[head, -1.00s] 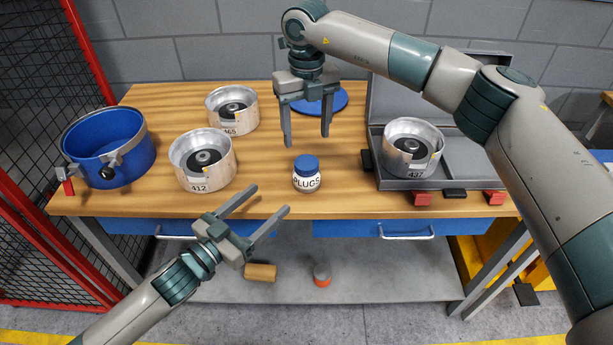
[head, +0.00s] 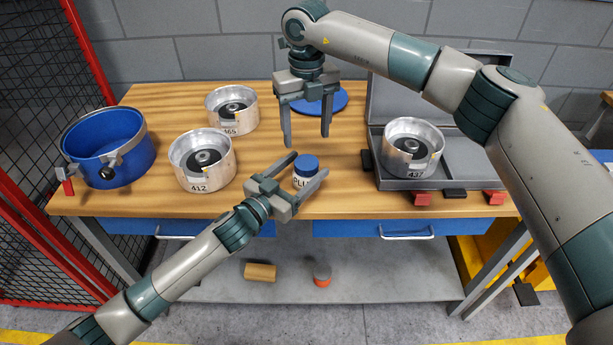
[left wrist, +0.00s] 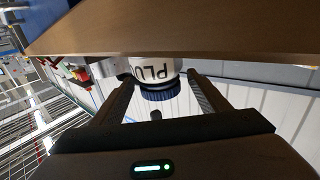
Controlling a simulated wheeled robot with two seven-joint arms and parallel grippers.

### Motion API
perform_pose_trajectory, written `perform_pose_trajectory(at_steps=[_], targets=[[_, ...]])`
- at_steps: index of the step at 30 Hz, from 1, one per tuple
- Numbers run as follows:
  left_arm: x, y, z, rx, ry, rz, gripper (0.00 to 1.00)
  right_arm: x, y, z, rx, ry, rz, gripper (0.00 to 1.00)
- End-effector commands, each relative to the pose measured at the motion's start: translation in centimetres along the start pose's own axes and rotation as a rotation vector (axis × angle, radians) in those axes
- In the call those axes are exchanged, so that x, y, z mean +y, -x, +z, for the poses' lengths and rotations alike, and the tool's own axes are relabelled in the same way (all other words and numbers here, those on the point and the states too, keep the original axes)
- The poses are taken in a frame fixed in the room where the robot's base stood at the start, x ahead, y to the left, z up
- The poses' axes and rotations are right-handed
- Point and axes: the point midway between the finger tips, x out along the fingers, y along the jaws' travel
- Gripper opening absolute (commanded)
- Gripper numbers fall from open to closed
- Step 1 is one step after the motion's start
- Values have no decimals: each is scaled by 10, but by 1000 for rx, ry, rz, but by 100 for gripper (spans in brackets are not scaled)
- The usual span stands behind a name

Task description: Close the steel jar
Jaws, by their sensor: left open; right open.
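The white jar labelled PLUGS (head: 300,183), with a blue cap (head: 306,163), stands upright near the table's front edge. My left gripper (head: 310,164) is open, with one finger on each side of this jar. In the left wrist view the jar (left wrist: 152,70) appears upside down between the fingers; contact cannot be told. My right gripper (head: 307,140) is open and empty, pointing down above the table behind the jar. A blue open pot (head: 125,168) with a steel band and clamps stands at the left. A flat blue disc (head: 334,100) lies at the back, partly hidden by my right gripper.
Metal cylinders marked 412 (head: 205,173) and 465 (head: 232,122) stand left of the jar. Another cylinder (head: 412,158) sits in an open grey case (head: 452,178) at right. A wooden block (head: 260,272) and a small red-based item (head: 322,281) lie on the lower shelf.

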Motion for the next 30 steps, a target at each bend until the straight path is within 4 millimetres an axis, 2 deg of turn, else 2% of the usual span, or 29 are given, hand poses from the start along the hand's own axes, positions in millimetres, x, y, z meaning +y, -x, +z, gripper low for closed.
perform_pose_trajectory(at_steps=[4,13,21,22,23,30], targets=[[0,-6,0,0,0,0,69,0,0,0,0,0,0,62],[0,-7,0,-1,0,0,69,0,0,0,0,0,0,62],[0,-7,0,-1,0,0,6,0,0,0,0,0,0,62],[0,-7,0,-1,0,0,6,0,0,0,0,0,0,62],[0,-7,0,-1,0,0,0,0,0,0,0,0,0,62],[0,-7,0,-1,0,0,0,0,0,0,0,47,0,62]])
